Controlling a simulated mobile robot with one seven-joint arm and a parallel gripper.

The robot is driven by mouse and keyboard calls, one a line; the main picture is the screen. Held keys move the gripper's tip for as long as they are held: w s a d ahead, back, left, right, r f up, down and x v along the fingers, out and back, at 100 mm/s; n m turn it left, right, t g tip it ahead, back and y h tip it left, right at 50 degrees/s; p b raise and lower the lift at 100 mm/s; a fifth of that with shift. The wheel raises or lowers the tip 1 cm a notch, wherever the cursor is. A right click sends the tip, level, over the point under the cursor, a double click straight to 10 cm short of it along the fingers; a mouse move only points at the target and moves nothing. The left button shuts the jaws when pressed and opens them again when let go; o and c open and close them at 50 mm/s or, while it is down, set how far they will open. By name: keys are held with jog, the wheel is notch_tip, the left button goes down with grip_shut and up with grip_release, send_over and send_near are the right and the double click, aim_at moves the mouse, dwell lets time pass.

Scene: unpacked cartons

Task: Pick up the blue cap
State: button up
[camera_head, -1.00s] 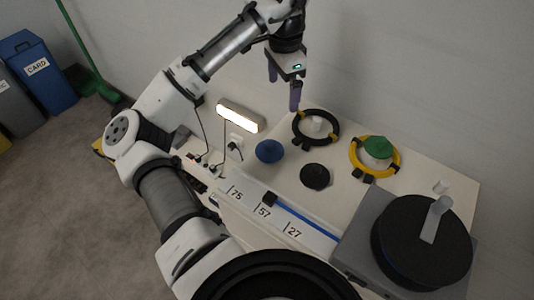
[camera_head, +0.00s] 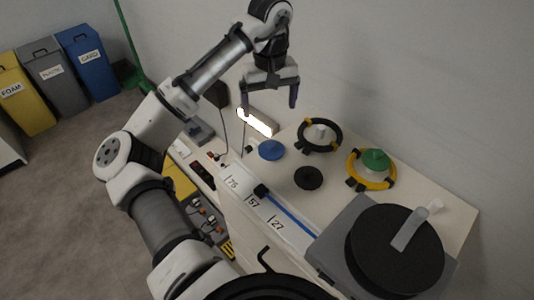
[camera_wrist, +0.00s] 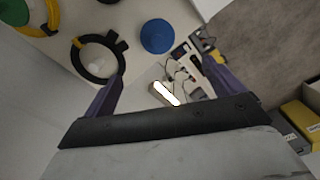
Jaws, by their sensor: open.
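The blue cap (camera_head: 271,150) is a round blue disc lying on the cream worktop, near its back left edge. It also shows in the wrist view (camera_wrist: 157,36), at the top middle, beyond the fingertips. My gripper (camera_head: 268,104) is open and empty, above and behind the cap in the head view. Its two purple fingers point down and are well apart. In the wrist view the fingers (camera_wrist: 170,72) stand to either side, with the cap roughly between their lines and clear of both.
A black ring (camera_head: 337,148) around a white knob, a black disc (camera_head: 308,178) and a yellow ring (camera_head: 355,182) around a green cap (camera_head: 376,160) stand to the cap's right. A big black turntable (camera_head: 365,262) fills the front right.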

aim_at(271, 142)
jog(key=shift+n, duration=0.5)
notch_tip(271, 142, down, 9)
jog(key=shift+s+a+r, duration=0.15)
jog(key=shift+r, duration=0.05)
jog(key=shift+s+d+f, duration=0.1)
jog(key=shift+d+f, duration=0.15)
jog(key=shift+f, duration=1.1)
jog(key=shift+d+f, duration=0.2)
jog(key=shift+f, duration=1.1)
jog(key=c, duration=1.1)
jog(key=shift+r, duration=0.1)
jog(key=shift+c, duration=0.2)
notch_tip(271, 142, up, 20)
jog(key=shift+p, duration=0.3)
